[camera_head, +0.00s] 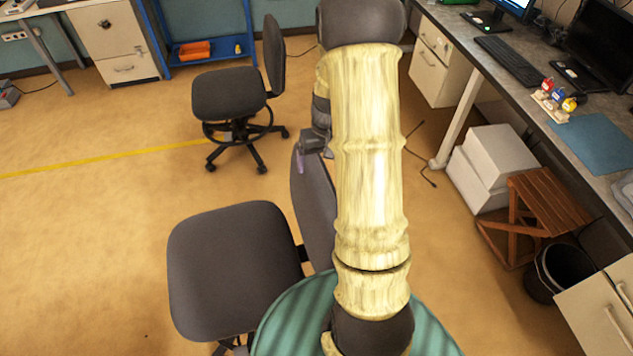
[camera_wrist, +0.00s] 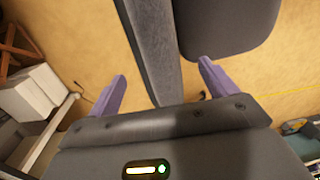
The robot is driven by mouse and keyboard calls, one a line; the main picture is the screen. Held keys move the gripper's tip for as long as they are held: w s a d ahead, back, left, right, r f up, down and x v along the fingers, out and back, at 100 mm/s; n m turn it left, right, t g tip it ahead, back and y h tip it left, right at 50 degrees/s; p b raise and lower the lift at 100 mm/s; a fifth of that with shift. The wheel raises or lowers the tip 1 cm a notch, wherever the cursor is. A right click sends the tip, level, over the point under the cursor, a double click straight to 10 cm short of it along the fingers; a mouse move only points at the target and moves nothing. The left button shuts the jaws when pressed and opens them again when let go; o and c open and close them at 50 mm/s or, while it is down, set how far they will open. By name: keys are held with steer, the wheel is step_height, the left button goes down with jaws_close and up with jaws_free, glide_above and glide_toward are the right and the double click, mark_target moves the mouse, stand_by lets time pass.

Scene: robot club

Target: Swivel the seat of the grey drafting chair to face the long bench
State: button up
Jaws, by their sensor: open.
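A dark grey chair stands close in front of me, its seat (camera_head: 235,265) facing left and its backrest (camera_head: 313,205) on the seat's right side, partly behind my arm. My gripper (camera_head: 308,150) is at the top of this backrest. In the wrist view, my gripper (camera_wrist: 162,75) is open, with the backrest (camera_wrist: 150,45) between its two purple fingers; I cannot tell whether either finger touches it. The seat (camera_wrist: 228,22) shows beyond the right finger. The long bench (camera_head: 475,55) runs along the right side. Most of this chair's base is hidden.
A second dark grey chair (camera_head: 228,92) with a foot ring stands farther back. White boxes (camera_head: 495,160), a wooden stool (camera_head: 535,210) and a black bin (camera_head: 560,268) stand by the bench. The floor at left is clear, crossed by a yellow line (camera_head: 100,160).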

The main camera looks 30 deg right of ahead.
mark_target(317, 184)
steer(key=f, duration=0.3)
steer(key=f+p, duration=0.1)
steer(key=f, duration=0.2)
steer(key=a+f, duration=0.1)
steer(key=f, duration=0.2)
steer(key=shift+w+f+p, duration=0.1)
steer(key=shift+f+p, duration=0.2)
steer(key=shift+f, duration=0.05)
steer(key=shift+c, duration=0.3)
